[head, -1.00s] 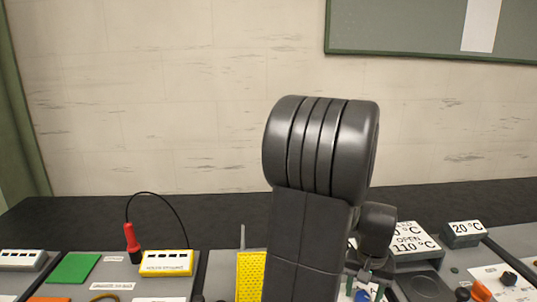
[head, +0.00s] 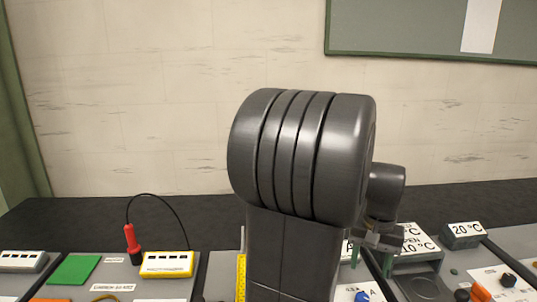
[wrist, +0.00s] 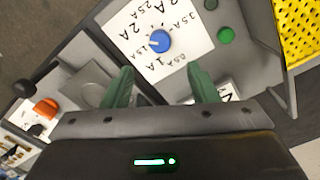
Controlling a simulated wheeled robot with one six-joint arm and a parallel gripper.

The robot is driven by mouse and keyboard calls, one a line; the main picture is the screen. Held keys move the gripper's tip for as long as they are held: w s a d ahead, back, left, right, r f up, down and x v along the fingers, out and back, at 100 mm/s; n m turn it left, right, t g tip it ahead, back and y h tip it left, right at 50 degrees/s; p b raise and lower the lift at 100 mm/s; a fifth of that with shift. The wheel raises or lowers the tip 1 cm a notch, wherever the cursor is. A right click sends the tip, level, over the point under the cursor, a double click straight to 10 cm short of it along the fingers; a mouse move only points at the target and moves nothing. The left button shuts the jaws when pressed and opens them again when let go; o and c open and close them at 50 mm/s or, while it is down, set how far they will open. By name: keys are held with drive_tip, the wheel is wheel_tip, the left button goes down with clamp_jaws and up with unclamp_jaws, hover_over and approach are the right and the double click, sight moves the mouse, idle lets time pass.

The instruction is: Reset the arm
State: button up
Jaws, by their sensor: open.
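My gripper (wrist: 160,88) shows in the wrist view with its two green fingers apart and nothing between them. It is above a panel with a blue knob (wrist: 159,41) on a white dial plate marked in amperes. The fingertips appear apart from the knob. In the head view my arm's dark links fill the middle and hide much of the bench. The blue knob (head: 362,296) also shows at the bottom edge there. My gripper (head: 368,262) is partly visible right of the arm, its fingers small.
A yellow perforated part (wrist: 300,28) stands at the wrist view's upper right. An orange knob (wrist: 46,107) is at left.

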sight(363, 296)
wheel_tip(363, 296, down, 10)
drive_tip(key=shift+f+b, duration=0.1)
drive_tip(key=shift+b, duration=0.25)
drive_tip(key=n, duration=0.4)
drive_tip(key=shift+b, duration=0.3)
drive_tip(key=n+b, duration=0.1)
drive_tip(key=n, duration=0.3)
drive_tip(key=shift+n, duration=0.4)
wheel_tip(363, 296, up, 11)
drive_tip(key=shift+p, duration=0.45)
drive_tip(key=shift+s+a, duration=0.1)
